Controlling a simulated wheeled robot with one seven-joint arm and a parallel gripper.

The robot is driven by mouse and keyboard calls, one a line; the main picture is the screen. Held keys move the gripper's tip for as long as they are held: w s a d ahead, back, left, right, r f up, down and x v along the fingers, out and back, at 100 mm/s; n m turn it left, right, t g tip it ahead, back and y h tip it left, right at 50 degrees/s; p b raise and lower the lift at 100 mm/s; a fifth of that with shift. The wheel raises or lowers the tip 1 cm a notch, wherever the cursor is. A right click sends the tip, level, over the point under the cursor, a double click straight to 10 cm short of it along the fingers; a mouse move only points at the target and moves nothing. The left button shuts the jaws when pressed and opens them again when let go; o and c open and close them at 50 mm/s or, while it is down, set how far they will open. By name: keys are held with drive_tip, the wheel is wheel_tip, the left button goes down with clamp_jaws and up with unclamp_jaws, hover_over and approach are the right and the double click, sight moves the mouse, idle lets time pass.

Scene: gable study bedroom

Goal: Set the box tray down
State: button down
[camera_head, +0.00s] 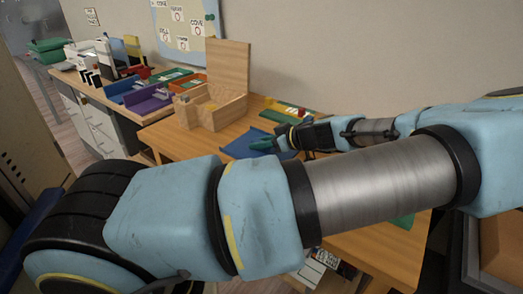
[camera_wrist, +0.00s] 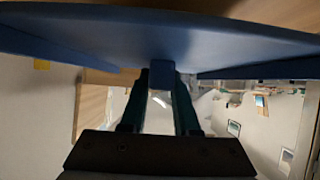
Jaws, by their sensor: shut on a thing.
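The box tray is blue and fills the top of the wrist view (camera_wrist: 160,35) as a broad, curved-edged surface with side walls. My gripper (camera_wrist: 161,85) is shut on a small blue tab of this tray, with a dark green finger on each side. In the head view, the gripper (camera_head: 265,145) is over the wooden table, and a blue piece of the tray (camera_head: 240,146) shows just left of the fingers. My arm hides part of the tray there. I cannot tell whether the tray touches the tabletop.
A wooden box with a tall back board (camera_head: 228,68) stands on the table (camera_head: 175,140) left of the gripper. A green tray (camera_head: 290,108) lies behind the gripper. Purple (camera_head: 150,100) and orange (camera_head: 190,82) trays stand on the farther bench. The wall is close behind.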

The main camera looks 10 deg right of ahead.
sight(260, 151)
drive_tip(key=shift+f, duration=1.55)
drive_tip(key=shift+f, duration=0.2)
drive_tip(key=c, duration=0.6)
unclamp_jaws()
drive_tip(key=shift+r, duration=0.1)
drive_tip(key=shift+c, duration=0.2)
drive_tip(key=shift+r, duration=0.15)
drive_tip(key=b+v, duration=0.2)
drive_tip(key=v, duration=1)
